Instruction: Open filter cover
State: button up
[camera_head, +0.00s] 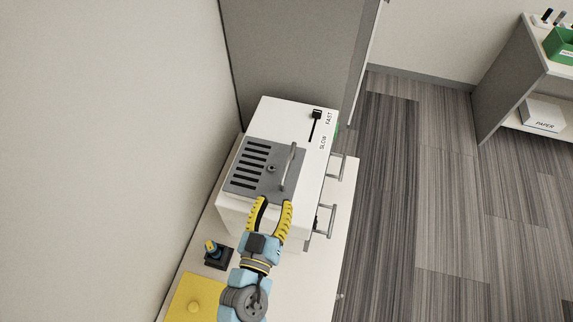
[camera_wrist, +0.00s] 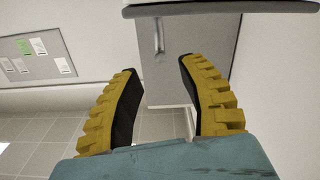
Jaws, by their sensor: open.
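The grey slotted filter cover (camera_head: 262,172) lies on top of a white machine (camera_head: 277,118) in the head view and looks closed. In the wrist view my gripper (camera_wrist: 157,66) is open with nothing between the fingers. A grey panel there shows a small metal bar; I cannot tell which part this is.
A slider (camera_head: 315,124) marked FAST and SLOW is at the machine's back right. Drawer handles (camera_head: 325,220) stick out on its right side. A small joystick (camera_head: 213,250) and a yellow panel (camera_head: 187,298) are at the near left. Walls stand close at left and behind; floor is open at right.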

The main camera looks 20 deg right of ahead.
jog(key=p, duration=0.5)
send_near(293, 149)
jog(key=shift+f+x, duration=0.15)
jog(key=shift+x, duration=1)
jog(key=shift+f+x, duration=0.15)
jog(key=shift+x, duration=0.95)
grip_shut()
